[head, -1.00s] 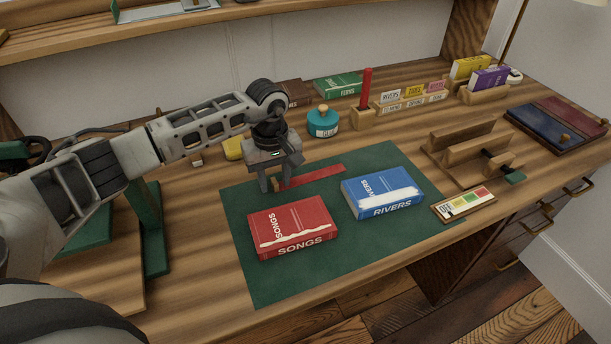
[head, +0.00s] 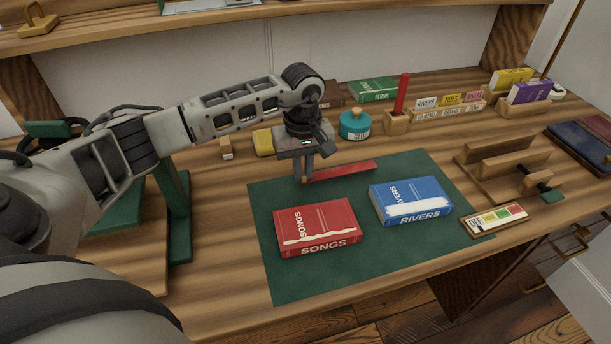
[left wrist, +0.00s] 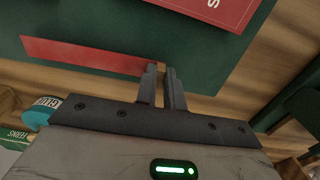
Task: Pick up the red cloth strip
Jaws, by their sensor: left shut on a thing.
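The red cloth strip (head: 345,171) lies over the back part of the green mat (head: 350,256). My left gripper (head: 304,178) points down at the strip's left end and is shut on it. The left wrist view also shows the strip (left wrist: 85,56), its end at the two nearly closed fingers of my left gripper (left wrist: 162,72). The gripped end is partly hidden by the fingers. I cannot tell whether the strip is clear of the mat. My right gripper is not in view.
A red SONGS book (head: 317,226) and a blue RIVERS book (head: 410,201) lie on the mat in front of the strip. A teal glue pot (head: 354,127) stands behind it. A wooden rack (head: 500,165) is at the right. Bare mat surrounds the books.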

